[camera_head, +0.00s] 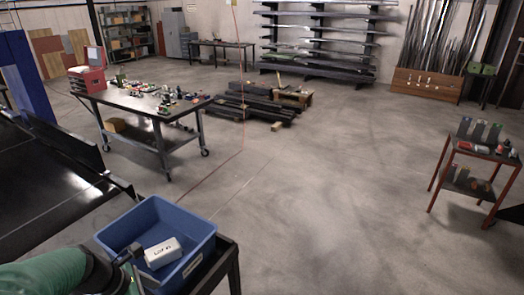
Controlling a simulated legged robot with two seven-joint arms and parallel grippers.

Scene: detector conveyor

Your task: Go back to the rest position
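My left arm (45,273) is green and comes in from the lower left corner. Its dark gripper (132,257) is at the near left side of a blue bin (195,218), partly over the rim. The fingers are small and dark, so I cannot tell whether they are open or shut. A white box (162,253) with dark lettering lies inside the bin, to the right of the gripper. I cannot tell whether the gripper touches it. My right gripper is not in view.
The bin stands on a dark stand (229,255). A black conveyor (45,185) is at left. A cluttered workbench (137,100) stands beyond it. A red-framed cart (480,150) is at right. The concrete floor in the middle is open.

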